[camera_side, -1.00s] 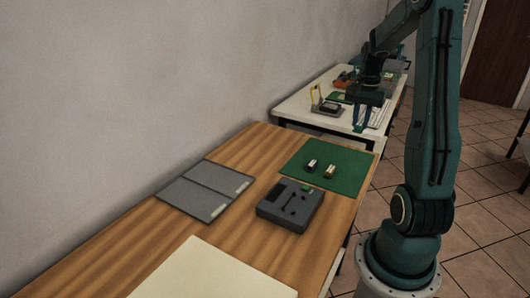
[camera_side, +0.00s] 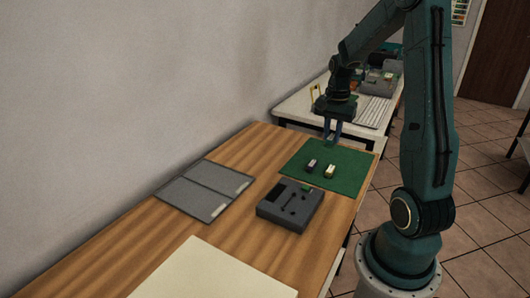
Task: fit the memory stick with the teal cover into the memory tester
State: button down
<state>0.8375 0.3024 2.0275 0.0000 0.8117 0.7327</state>
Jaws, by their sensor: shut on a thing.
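My gripper (camera_side: 331,140) points down above the back part of the green mat (camera_side: 348,180). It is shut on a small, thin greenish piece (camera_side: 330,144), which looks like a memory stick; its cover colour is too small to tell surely. The memory tester appears to be the dark grey box (camera_side: 275,213) on the wooden table, in front of the mat. Its top has dark recesses, and a small green part shows near its back edge. The held piece is apart from the tester, behind and to the right of it.
Two small blocks lie on the mat, a dark and white one (camera_side: 311,164) and a yellowish one (camera_side: 329,171). A grey two-panel tray (camera_side: 205,190) lies at left and a cream sheet (camera_side: 210,275) in front. A cluttered white table (camera_side: 290,108) stands behind.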

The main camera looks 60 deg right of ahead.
jog(key=w+a+f, duration=0.3)
jog(key=a, duration=0.5)
send_over(293, 204)
jog(key=shift+f, duration=0.85)
jog(key=shift+f, duration=0.25)
jog(key=shift+f, duration=3.55)
jog(key=shift+f, duration=0.65)
jog(key=c, duration=1.2)
grip_release()
jog(key=shift+c, duration=0.2)
